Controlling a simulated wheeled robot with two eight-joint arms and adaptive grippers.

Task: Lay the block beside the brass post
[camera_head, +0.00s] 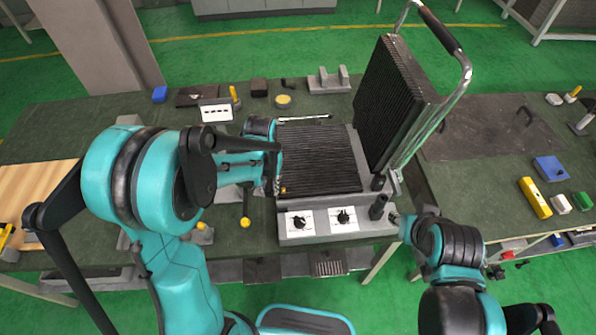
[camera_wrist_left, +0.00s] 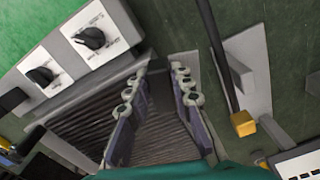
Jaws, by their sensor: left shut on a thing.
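My left gripper (camera_head: 272,182) is over the left edge of the ribbed lower plate (camera_head: 318,160) of the heating press. A black rod with a yellow end (camera_head: 245,222) is left of the press, also in the left wrist view (camera_wrist_left: 243,124).
The press's ribbed lid (camera_head: 393,100) stands raised, with a curved handle (camera_head: 462,75). Two knobs are on the front panel (camera_head: 322,221). Blue, black and yellow small items lie behind and to the right. A grey bracket (camera_head: 329,80) stands at the back.

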